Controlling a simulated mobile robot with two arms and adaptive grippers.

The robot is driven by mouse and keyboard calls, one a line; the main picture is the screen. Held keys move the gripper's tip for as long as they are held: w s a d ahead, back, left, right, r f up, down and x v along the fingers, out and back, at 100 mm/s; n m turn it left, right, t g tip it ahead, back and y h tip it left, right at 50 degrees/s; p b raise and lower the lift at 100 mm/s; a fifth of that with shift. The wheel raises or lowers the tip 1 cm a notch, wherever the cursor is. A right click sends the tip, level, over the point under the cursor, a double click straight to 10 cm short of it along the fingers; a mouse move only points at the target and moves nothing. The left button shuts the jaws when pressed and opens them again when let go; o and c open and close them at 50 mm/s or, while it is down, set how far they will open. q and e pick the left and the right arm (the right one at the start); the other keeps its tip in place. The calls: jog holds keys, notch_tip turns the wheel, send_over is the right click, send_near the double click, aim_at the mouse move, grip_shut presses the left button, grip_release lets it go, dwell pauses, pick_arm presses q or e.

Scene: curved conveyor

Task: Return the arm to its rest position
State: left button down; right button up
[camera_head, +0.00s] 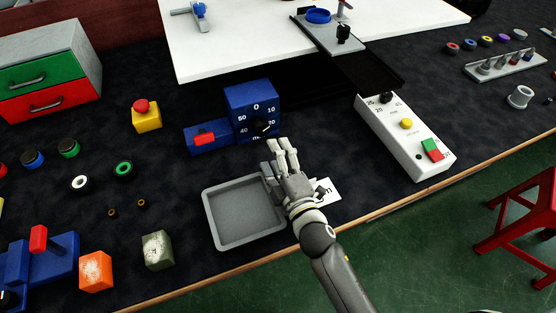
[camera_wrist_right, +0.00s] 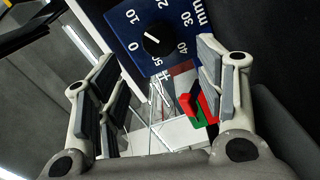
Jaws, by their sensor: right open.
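My right gripper (camera_head: 278,158) reaches in from the lower right in the head view. It is open, with nothing seen between its fingers, over the right edge of the grey tray (camera_head: 208,215) and just in front of the blue dial box (camera_head: 250,95). In the right wrist view the gripper's fingers (camera_wrist_right: 155,85) stand wide apart, with the blue dial box (camera_wrist_right: 175,22) beyond them. A white card with dark lettering (camera_head: 329,191) is partly hidden by the hand. My left gripper is not in view.
A white control box (camera_head: 395,125) with knob, yellow button and red-green switch stands to the right. A yellow block with red button (camera_head: 146,115) and a drawer cabinet (camera_head: 50,65) are left. An orange cube (camera_head: 96,271) and grey-green cube (camera_head: 158,250) stand near the front edge.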

jog(key=shift+s+d, duration=0.2)
jog(key=shift+s, duration=0.4)
